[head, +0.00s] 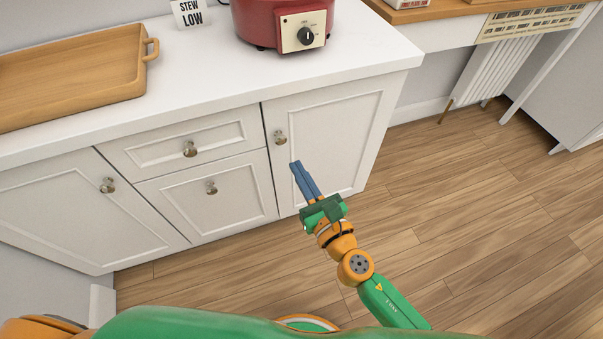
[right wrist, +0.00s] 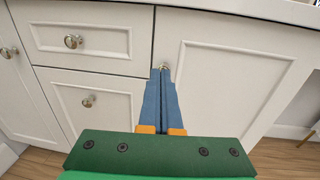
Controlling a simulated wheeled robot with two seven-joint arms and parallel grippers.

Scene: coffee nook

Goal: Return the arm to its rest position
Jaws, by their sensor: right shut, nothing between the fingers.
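My right gripper (head: 297,168) is in front of the white cabinet, near the right-hand door, with its blue fingers together and nothing between them. Its arm reaches up from the bottom right of the head view. In the right wrist view the shut fingers (right wrist: 162,75) point at the cabinet front, and their tips overlap the knob of the right-hand door. I cannot tell from these views whether they touch it. My left gripper is not in view; only an orange and green part of my body shows at the lower left.
The white cabinet (head: 330,130) has closed doors and drawers with round knobs. On its counter are a wooden tray (head: 75,80), a red cooker (head: 262,25) and a "STEW LOW" sign (head: 190,14). A white radiator (head: 490,75) stands at the right. The wooden floor (head: 480,210) is clear.

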